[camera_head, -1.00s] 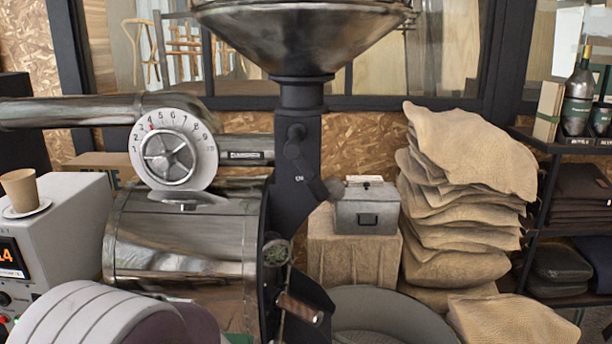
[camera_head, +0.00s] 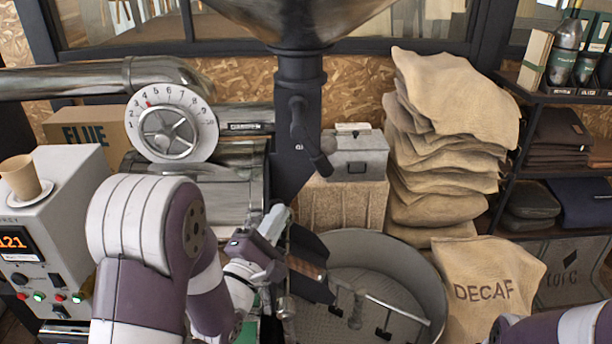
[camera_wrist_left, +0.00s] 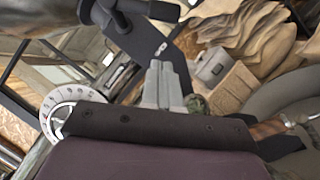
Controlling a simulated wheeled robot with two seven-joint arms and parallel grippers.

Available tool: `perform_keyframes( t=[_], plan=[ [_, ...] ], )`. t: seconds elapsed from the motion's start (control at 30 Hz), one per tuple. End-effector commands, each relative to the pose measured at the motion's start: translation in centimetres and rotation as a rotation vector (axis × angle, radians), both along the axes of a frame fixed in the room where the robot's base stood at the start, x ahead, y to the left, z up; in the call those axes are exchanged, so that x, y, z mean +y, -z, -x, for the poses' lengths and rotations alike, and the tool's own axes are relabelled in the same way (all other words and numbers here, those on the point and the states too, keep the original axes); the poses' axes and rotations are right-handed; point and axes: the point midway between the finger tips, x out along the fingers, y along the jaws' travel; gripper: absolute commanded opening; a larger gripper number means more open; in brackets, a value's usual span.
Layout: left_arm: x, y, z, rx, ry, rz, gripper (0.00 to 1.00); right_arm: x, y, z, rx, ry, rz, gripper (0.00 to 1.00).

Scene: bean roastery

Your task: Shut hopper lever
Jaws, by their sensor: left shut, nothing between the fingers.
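The hopper lever (camera_head: 310,138) is a dark handle on the black column under the steel hopper (camera_head: 300,22). It slants down and to the right from its pivot. In the left wrist view the lever (camera_wrist_left: 140,10) shows at the top, beyond my fingertips. My left gripper (camera_head: 279,216) is shut and empty, in front of the roaster and below the lever, apart from it. Its grey fingers (camera_wrist_left: 162,85) are together in the left wrist view. A small label on the column is too small to read. My right gripper is out of view.
A grey metal box (camera_head: 360,158) stands on a sack-covered block right of the column. The round cooling tray (camera_head: 437,285) lies below it. Stacked sacks (camera_head: 450,140) and a dark shelf (camera_head: 550,97) are at right. A dial (camera_head: 170,133) stands left of the column.

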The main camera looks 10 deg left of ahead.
Motion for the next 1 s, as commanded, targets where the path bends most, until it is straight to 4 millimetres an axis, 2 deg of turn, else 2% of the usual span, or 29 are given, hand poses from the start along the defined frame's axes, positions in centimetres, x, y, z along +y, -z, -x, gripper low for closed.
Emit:
perform_keyframes(
  t=[0.03, 0.3, 0.57, 1.0],
  plan=[
    [-0.3, -0.9, -1.0, 0.002, 0.003, 0.0, 0.0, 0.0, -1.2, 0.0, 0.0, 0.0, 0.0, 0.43],
    [-1.6, -2.6, -6.2, 0.002, 0.003, -0.001, 0.0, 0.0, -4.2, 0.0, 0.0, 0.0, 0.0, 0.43],
    [-3.8, -3.6, -7.5, 0.002, 0.0, -0.001, 0.0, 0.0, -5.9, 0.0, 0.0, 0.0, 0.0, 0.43],
    [-4.0, -3.5, -7.7, 0.0, -0.001, 0.0, 0.0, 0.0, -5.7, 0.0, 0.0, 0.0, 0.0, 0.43]
  ],
)
